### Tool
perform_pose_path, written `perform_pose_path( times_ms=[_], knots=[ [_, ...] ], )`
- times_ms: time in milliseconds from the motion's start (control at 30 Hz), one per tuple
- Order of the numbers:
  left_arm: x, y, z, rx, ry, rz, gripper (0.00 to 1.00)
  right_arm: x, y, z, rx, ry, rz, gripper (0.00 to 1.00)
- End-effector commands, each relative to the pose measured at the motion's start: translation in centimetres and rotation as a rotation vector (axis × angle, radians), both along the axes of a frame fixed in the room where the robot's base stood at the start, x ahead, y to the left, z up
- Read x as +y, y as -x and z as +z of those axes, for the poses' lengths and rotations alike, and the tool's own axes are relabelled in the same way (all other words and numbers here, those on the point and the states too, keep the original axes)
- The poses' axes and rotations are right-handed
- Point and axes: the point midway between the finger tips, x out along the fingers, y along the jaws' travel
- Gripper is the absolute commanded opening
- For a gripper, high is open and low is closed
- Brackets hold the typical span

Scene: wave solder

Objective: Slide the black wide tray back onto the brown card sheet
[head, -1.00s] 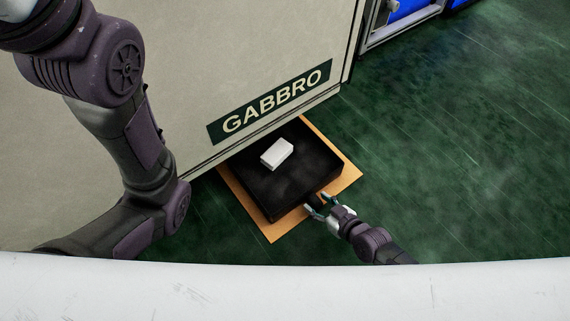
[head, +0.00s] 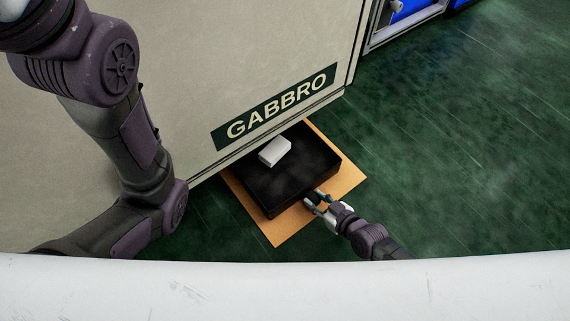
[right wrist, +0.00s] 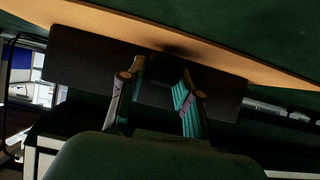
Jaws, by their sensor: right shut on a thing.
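The black wide tray (head: 300,179) lies low by the foot of the pale cabinet, over the brown card sheet (head: 287,228). Bare card shows along the tray's front and right sides. The tray's far edge is close to or under the cabinet's lower edge; I cannot tell which. My right gripper (head: 314,200) is shut on a dark grip at the middle of the tray's front side. In the right wrist view, the tray's dark front face (right wrist: 80,62) stands behind the fingers (right wrist: 160,95). My left arm shows, but its gripper does not.
A small white box (head: 275,151) rests on top of the tray, towards the back. The pale cabinet (head: 200,90) marked GABBRO stands directly behind. Green floor (head: 440,150) is clear to the right. Blue bins (head: 410,8) are at the top right.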

Motion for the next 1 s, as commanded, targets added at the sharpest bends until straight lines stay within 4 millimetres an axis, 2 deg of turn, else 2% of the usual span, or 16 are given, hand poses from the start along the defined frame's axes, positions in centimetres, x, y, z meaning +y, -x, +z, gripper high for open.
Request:
perform_pose_path(
  times_ms=[200, 233, 367, 400, 767, 1000],
  knots=[
    [0.0, 0.0, 0.0, 0.001, 0.0, 0.001, 0.62, 0.0, -0.1, 0.1, -0.003, -0.001, -0.001, 0.0],
    [0.0, 0.0, 0.0, 0.001, 0.0, 0.0, 0.62, 0.0, -0.1, 0.1, -0.003, -0.001, -0.001, 0.38],
    [0.0, 0.0, 0.0, 0.001, 0.0, 0.0, 0.62, 0.0, 0.0, 0.1, -0.002, -0.001, -0.001, 0.59],
    [0.0, 0.0, 0.0, 0.001, 0.0, 0.0, 0.62, 0.0, 0.0, 0.0, -0.001, -0.001, 0.0, 0.62],
    [0.1, -0.2, -0.1, 0.007, 0.002, 0.0, 0.62, -0.3, 0.6, 0.0, 0.007, 0.003, 0.001, 0.62],
    [0.0, -0.1, 0.0, 0.003, 0.001, 0.0, 0.62, -2.5, 3.5, 2.0, 0.006, 0.002, 0.001, 0.62]
  ],
)
